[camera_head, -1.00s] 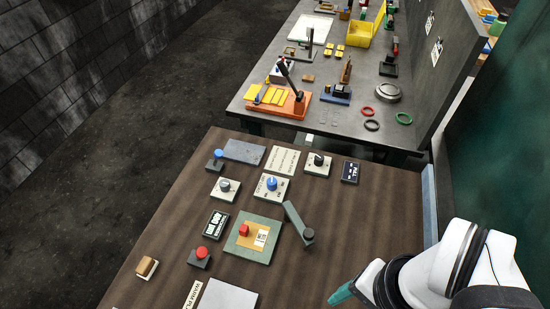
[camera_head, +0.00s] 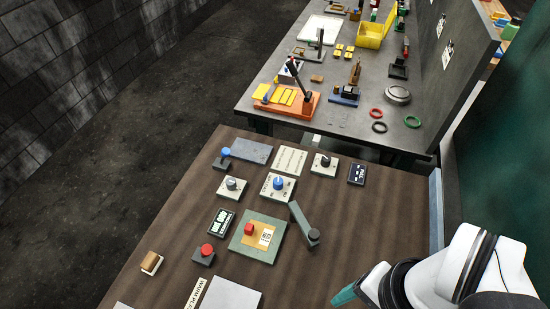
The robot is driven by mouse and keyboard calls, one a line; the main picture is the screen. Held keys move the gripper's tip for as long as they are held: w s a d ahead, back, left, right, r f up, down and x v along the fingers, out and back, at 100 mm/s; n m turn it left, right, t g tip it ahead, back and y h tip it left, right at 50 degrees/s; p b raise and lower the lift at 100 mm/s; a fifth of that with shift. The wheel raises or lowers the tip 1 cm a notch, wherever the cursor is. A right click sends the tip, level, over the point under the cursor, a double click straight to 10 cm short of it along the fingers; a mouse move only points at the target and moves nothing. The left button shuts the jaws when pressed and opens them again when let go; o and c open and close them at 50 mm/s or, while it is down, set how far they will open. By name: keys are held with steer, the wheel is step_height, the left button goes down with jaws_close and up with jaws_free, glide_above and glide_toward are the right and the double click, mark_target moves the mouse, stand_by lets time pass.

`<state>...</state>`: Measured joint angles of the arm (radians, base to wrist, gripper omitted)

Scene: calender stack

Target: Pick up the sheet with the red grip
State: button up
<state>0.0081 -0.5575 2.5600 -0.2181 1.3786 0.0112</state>
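The sheet with the red grip (camera_head: 249,229) lies in the middle of the brown table. It shows as an orange-tan square with a red block on its left part and a white printed label on its right part. It rests on a larger grey-green plate (camera_head: 245,249). My gripper (camera_head: 345,295) shows only as a teal tip at the bottom, right of the sheet and apart from it. Its fingers cannot be told apart, so whether it is open or shut is unclear.
A grey lever arm (camera_head: 302,220) with a dark knob stands just right of the plate. A red button (camera_head: 207,249) sits to its left, and dials (camera_head: 278,185) stand behind it. A grey plate (camera_head: 230,295) lies in front. The brown table (camera_head: 350,230) is clear at right.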

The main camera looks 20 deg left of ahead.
steer(key=w+a+f+n+t+y, duration=0.1)
steer(key=w+a+f+n+t, duration=0.1)
steer(key=w+a+f+n, duration=0.6)
steer(key=n+t, duration=0.7)
steer(key=n, duration=1.6)
glide_toward(249, 232)
steer(key=shift+h, duration=0.3)
steer(key=w+d+f, duration=0.2)
steer(key=w+f, duration=0.2)
steer(key=shift+w+d+f, duration=0.3)
steer(key=shift+d, duration=0.1)
steer(key=s+n+t, duration=0.1)
steer(key=n, duration=0.3)
steer(key=s+a+n+t+y, duration=0.1)
steer(key=n, duration=0.3)
steer(key=a+n+t+y, duration=0.1)
steer(key=n, duration=0.4)
steer(key=shift+s+a+f, duration=0.1)
steer(key=shift+s, duration=0.3)
steer(key=shift+s+a+n+t+y, duration=0.1)
steer(key=shift+n+t+y, duration=0.1)
steer(key=shift+n, duration=0.25)
steer(key=shift+a+n+t+y, duration=0.1)
steer(key=shift+a+n+y, duration=0.1)
steer(key=shift+n, duration=0.25)
steer(key=x, duration=0.7)
steer(key=shift+a, duration=0.15)
jaws_close()
